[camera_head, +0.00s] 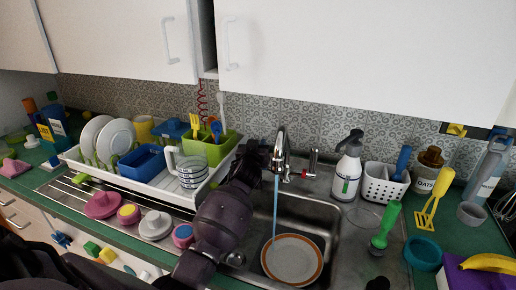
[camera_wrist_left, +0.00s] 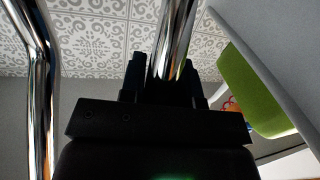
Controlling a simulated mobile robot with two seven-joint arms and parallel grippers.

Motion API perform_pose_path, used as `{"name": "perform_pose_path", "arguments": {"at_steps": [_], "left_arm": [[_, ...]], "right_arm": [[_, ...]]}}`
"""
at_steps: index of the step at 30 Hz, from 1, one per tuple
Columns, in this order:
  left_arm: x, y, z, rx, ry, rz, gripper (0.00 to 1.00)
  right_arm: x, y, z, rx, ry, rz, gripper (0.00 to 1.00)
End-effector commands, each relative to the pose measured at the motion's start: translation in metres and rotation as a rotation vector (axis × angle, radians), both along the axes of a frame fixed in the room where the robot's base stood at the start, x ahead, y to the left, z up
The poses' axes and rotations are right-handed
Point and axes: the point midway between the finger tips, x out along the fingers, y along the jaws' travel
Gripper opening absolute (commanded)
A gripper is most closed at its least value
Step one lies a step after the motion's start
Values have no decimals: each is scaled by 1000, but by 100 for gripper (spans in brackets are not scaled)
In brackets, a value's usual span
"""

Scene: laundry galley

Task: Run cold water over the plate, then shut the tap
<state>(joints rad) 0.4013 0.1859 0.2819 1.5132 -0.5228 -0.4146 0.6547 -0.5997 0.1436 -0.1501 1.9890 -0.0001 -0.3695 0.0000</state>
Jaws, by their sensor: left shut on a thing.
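The plate (camera_head: 291,262), white with an orange rim, lies in the sink basin (camera_head: 322,215). A blue stream of water (camera_head: 276,205) runs from the chrome tap (camera_head: 282,148) down to the plate. My left gripper (camera_head: 262,153) is beside the tap on its left. In the left wrist view, my left gripper (camera_wrist_left: 170,75) is shut on a chrome rod (camera_wrist_left: 177,35); a second, curved chrome tube (camera_wrist_left: 43,90) stands to the left. My arm hides the held part in the head view. A chrome handle (camera_head: 310,163) with a red mark stands right of the spout.
A dish rack (camera_head: 168,190) with plates, bowls and a green caddy (camera_head: 212,148) stands left of the sink. A soap bottle (camera_head: 348,168), a white basket (camera_head: 383,182) and a green brush (camera_head: 382,232) stand to the right. Cabinets (camera_head: 370,60) hang above.

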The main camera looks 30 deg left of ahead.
Motion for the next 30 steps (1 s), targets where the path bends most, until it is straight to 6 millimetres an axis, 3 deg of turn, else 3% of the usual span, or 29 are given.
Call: {"name": "perform_pose_path", "arguments": {"at_steps": [5, 6, 10, 22, 30], "left_arm": [[1, 0, 3, 4, -4, -1, 0], [1, 0, 3, 3, -3, -1, 34], [0, 0, 2, 3, -2, -1, 54], [-5, -3, 1, 0, 0, -1, 55], [-42, -19, 1, -1, 0, -1, 55]], "right_arm": [[-5, -1, -2, 0, 10, -4, 96], [-6, -1, -2, 0, 10, -4, 96], [-6, -1, -2, 0, 10, -4, 96], [3, 0, 3, 0, -7, 1, 96], [6, 1, 11, 2, -19, 2, 96]]}}
